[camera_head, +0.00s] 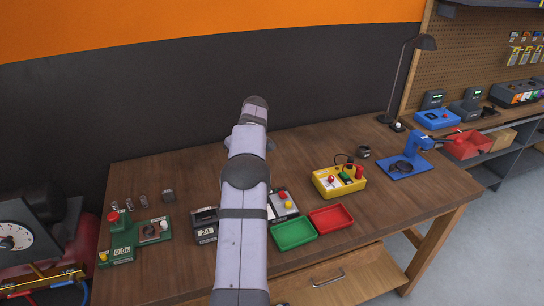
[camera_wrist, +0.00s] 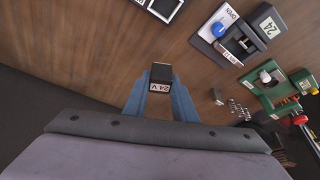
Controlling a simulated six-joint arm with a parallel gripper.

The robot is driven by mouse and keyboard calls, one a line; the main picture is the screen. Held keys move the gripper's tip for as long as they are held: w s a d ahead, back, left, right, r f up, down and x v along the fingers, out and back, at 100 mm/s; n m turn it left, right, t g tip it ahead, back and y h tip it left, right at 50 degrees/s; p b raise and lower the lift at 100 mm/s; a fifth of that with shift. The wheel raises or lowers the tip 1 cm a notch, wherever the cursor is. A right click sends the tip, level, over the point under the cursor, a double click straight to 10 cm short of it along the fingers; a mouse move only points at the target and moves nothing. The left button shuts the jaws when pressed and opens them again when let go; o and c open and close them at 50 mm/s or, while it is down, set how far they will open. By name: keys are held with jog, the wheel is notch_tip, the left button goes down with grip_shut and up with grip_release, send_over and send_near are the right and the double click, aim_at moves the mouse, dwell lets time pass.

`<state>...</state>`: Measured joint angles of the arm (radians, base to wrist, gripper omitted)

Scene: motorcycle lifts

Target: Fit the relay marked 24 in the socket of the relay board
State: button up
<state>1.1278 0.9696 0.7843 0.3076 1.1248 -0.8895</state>
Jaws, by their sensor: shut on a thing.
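My gripper (camera_wrist: 160,92) shows in the wrist view, its two blue fingers shut on a small black relay (camera_wrist: 161,72) with a white label reading 24 V. The relay is held above the wooden bench. A grey board (camera_wrist: 207,30) with a blue knob, a dark block and a label reading 24 lies at the upper right, apart from the relay. In the head view a dark unit marked 24 (camera_head: 204,226) stands left of my arm, which hides part of that area. My gripper's fingers and the held relay are hidden there. I cannot make out the socket opening.
A green tester (camera_head: 122,240) with a red button stands at the left, also in the wrist view (camera_wrist: 285,92). Small dark parts (camera_head: 143,200) lie behind it. Green (camera_head: 293,246) and red (camera_head: 347,222) trays and a yellow box (camera_head: 325,190) are to the right.

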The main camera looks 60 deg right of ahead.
jog(key=w+a+f, duration=0.2)
jog(key=a, duration=0.2)
jog(key=s+m+g+h, duration=0.1)
jog(key=s+m, duration=0.1)
jog(key=m, duration=0.2)
jog(key=s+f+m+g+h, duration=0.1)
jog(key=s+m, duration=0.1)
jog(key=m, duration=0.2)
jog(key=s+d+f+m+g+h+p, duration=0.1)
jog(key=s+m, duration=0.2)
jog(key=shift+d+f+m, duration=0.1)
jog(key=shift+f+m, duration=0.1)
jog(key=shift+m, duration=0.2)
jog(key=m+g, duration=0.1)
jog(key=m, duration=0.1)
jog(key=s+d+m, duration=0.1)
jog(key=m, duration=0.1)
jog(key=shift+g, duration=0.4)
jog(key=m, duration=0.1)
jog(key=m+g, duration=0.1)
jog(key=m, duration=0.1)
jog(key=shift+s+d+r, duration=0.15)
jog(key=shift+s+d, duration=0.05)
jog(key=shift+s, duration=0.05)
jog(key=m, duration=0.2)
jog(key=m+g+y, duration=0.1)
jog(key=m, duration=0.1)
jog(key=shift+s+g, duration=0.1)
jog(key=shift+g, duration=0.2)
